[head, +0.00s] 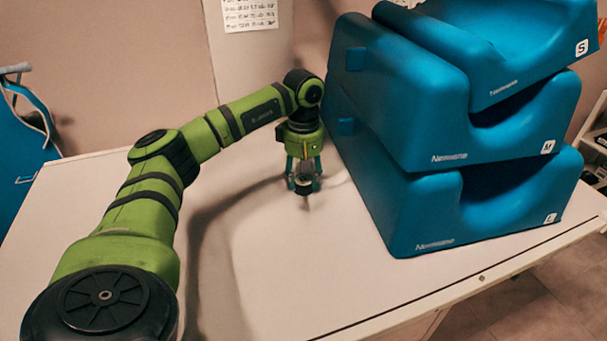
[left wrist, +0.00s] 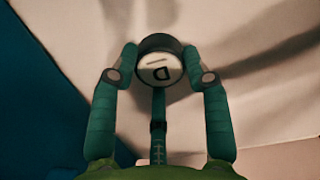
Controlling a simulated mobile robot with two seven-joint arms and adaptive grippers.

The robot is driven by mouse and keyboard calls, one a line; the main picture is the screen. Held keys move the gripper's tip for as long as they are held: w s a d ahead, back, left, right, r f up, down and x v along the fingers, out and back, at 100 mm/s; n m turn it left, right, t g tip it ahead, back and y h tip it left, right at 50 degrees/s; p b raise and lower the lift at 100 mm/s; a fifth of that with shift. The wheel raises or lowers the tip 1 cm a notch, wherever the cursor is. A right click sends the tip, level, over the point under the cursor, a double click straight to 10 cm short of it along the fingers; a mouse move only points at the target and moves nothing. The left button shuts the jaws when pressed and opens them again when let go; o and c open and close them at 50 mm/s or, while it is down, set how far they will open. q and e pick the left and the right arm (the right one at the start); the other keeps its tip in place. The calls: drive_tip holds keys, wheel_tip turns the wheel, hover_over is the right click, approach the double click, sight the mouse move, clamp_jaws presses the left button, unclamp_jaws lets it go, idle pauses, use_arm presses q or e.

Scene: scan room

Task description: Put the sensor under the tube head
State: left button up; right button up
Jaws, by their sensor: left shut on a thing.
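My left gripper (head: 304,184) points down above the white table, just left of the blue cushions. In the left wrist view its green fingers (left wrist: 160,62) are shut on a small round sensor (left wrist: 160,68) with a black rim and a pale face bearing a dark letter like a D. In the head view the sensor is small and mostly hidden between the fingers. A shadow lies on the table below and left of the gripper. I see no tube head in either view. My right gripper is not in view.
Stacked blue cushions (head: 400,170) marked S, M and L stand close on the right of my left gripper. The white table (head: 270,270) is clear in front and to the left. A blue object (head: 22,140) stands beyond the table's left edge.

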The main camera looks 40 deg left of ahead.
sight(304, 180)
use_arm(q)
drive_tip(key=o, duration=1.2)
drive_tip(key=shift+f, duration=0.1)
wheel_tip(304, 180, up, 12)
drive_tip(key=shift+r, duration=0.2)
